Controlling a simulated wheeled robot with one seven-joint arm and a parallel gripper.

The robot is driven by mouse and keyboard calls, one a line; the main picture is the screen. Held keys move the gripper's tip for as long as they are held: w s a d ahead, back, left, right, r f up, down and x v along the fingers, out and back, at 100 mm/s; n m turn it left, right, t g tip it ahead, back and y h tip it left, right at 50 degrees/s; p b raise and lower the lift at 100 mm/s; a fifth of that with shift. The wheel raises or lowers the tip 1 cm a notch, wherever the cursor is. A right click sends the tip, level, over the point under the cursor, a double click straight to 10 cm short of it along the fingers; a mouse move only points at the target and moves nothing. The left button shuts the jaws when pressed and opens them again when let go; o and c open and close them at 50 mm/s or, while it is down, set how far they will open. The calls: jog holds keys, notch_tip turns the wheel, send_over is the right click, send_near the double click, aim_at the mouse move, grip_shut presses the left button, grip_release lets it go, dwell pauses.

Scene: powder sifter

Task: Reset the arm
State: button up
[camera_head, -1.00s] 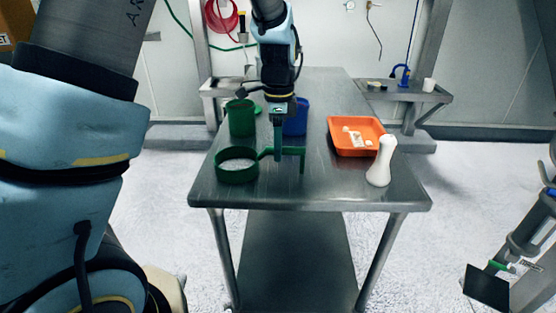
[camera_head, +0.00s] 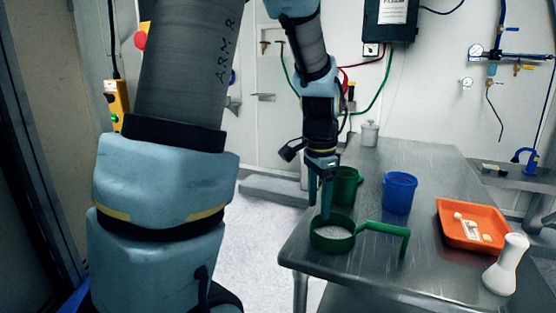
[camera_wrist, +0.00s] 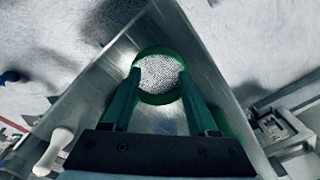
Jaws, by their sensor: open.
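The green sifter (camera_head: 332,246) is a ring with a mesh bottom and a bent handle (camera_head: 380,229). It sits at the table's near left corner, with its handle pointing right. My gripper (camera_head: 325,208) points down near the far side of the ring, away from the handle. In the wrist view, the two green fingers of my gripper (camera_wrist: 158,90) are apart with nothing held between them. The sifter's pale mesh (camera_wrist: 159,72) shows beyond the fingertips. I cannot tell whether a finger touches the rim.
A green cup (camera_head: 346,186) stands behind the sifter, close to my gripper, and a blue cup (camera_head: 399,194) is to its right. An orange tray (camera_head: 452,208) and a white flask (camera_head: 507,265) stand on the right of the metal table (camera_head: 425,262). Floor is open left of the table.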

jog(key=s+a+f+n, duration=0.1)
jog(key=s+a+n, duration=0.2)
jog(key=a+n, duration=0.3)
jog(key=s+a+f+n+t, duration=0.1)
jog(key=s+a+f+n, duration=0.1)
jog(key=a+n, duration=0.4)
jog(key=s+a, duration=0.1)
jog(key=a, duration=0.3)
jog(key=shift+a+n, duration=0.3)
jog(key=shift+a, duration=0.1)
